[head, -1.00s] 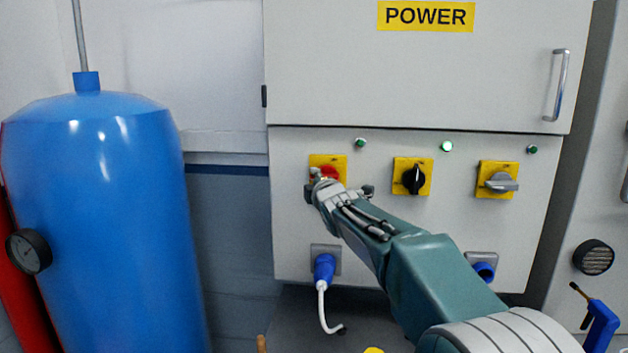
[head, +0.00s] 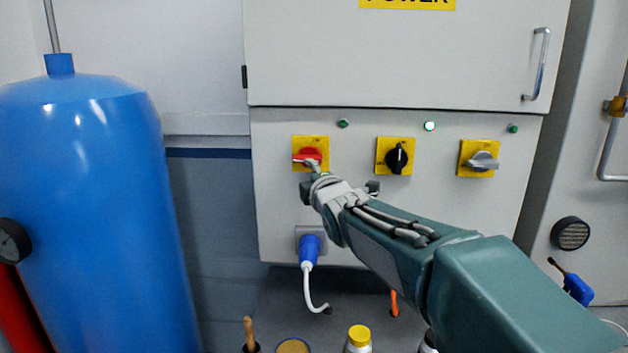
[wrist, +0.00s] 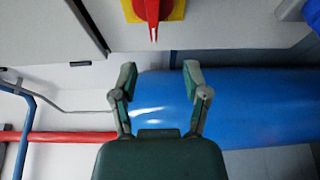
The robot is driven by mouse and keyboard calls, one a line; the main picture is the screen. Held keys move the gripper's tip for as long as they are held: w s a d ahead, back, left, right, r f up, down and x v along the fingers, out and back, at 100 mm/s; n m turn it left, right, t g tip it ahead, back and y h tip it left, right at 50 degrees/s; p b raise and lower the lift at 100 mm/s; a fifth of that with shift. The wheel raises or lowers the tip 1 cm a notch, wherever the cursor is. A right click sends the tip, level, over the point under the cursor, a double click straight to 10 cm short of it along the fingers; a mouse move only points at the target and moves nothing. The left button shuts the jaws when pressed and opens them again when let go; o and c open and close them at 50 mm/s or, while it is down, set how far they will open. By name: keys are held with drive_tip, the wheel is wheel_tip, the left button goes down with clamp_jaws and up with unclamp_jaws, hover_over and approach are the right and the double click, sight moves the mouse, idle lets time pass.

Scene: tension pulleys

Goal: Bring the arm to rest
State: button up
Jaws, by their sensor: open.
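My arm reaches in from the lower right in the head view toward the grey power cabinet (head: 400,225). My gripper (head: 325,183) is just below the red rotary switch (head: 311,157) on its yellow plate and seems apart from it. In the wrist view my gripper (wrist: 160,75) has its two fingers spread with nothing between them. The red switch (wrist: 152,12) shows at the top edge there, beyond the fingertips, and its handle points down in that picture. In the head view the handle lies roughly level, its end to the left.
A black switch (head: 396,157) and a grey switch (head: 480,160) sit to the right. A blue plug (head: 309,250) with a white cable is below my gripper. A large blue tank (head: 90,210) stands at the left. A yellow-capped bottle (head: 359,338) is at the bottom edge.

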drive_tip(key=shift+v, duration=1)
drive_tip(key=s+d+f+m+g+h, duration=0.35)
drive_tip(key=s+d+f+m, duration=0.35)
drive_tip(key=s, duration=0.4)
drive_tip(key=s+d+f+m+g+h, duration=0.2)
drive_tip(key=s+d+f+m+g, duration=0.3)
drive_tip(key=s+d+m, duration=0.55)
drive_tip(key=s+f+m+g, duration=0.2)
drive_tip(key=s+f+m, duration=0.2)
drive_tip(key=s+f, duration=0.4)
drive_tip(key=s, duration=0.5)
drive_tip(key=shift+d+m+g, duration=0.35)
drive_tip(key=shift+d, duration=0.05)
drive_tip(key=shift+h, duration=0.25)
